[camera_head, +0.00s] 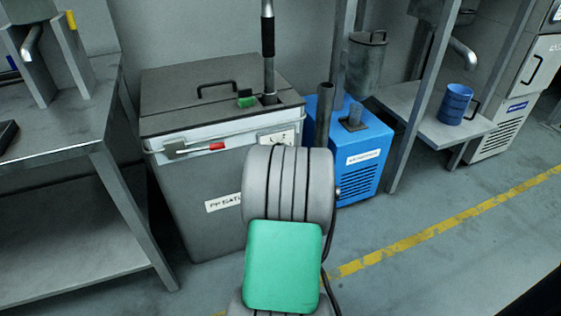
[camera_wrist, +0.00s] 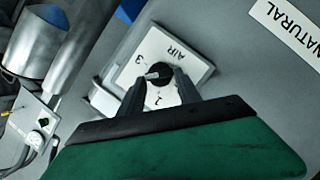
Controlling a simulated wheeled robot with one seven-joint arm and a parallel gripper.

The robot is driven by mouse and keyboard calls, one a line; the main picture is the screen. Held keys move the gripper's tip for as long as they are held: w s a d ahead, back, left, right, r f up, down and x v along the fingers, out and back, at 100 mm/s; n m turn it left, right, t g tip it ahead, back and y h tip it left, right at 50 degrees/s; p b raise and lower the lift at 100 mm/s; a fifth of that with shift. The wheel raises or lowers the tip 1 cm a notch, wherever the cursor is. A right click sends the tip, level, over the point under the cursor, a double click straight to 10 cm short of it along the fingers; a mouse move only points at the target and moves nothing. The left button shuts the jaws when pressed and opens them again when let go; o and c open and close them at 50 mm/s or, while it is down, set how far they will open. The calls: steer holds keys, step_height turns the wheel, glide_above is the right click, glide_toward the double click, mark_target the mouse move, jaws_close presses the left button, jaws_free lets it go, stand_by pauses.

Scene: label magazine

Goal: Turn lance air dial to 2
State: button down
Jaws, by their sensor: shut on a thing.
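The lance air dial is a dark round knob (camera_wrist: 163,76) with a light pointer, on a white plate (camera_wrist: 189,57) marked AIR, in the wrist view. My gripper (camera_wrist: 160,80) is shut on the knob, with one dark finger on each side. In the head view, part of the white plate (camera_head: 277,138) shows on the grey tank's front; my arm hides the knob and the gripper.
The grey lidded tank (camera_head: 190,98) has a red-tipped tool (camera_head: 194,147) along its front and a black-gripped pole (camera_head: 268,38) rising from it. A blue box (camera_head: 371,147) stands right of it and a metal bench (camera_head: 62,150) left. Floor is clear at right.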

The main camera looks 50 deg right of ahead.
steer(key=shift+f+n+h+b, duration=0.2)
steer(key=shift+n+h+b, duration=0.3)
steer(key=shift+n+b, duration=0.45)
steer(key=c, duration=0.8)
jaws_free()
steer(key=shift+c, duration=0.2)
steer(key=p+v, duration=0.2)
steer(key=v, duration=0.5)
steer(key=shift+s+a+p, duration=0.2)
steer(key=shift+a+p, duration=0.1)
steer(key=shift+a, duration=0.05)
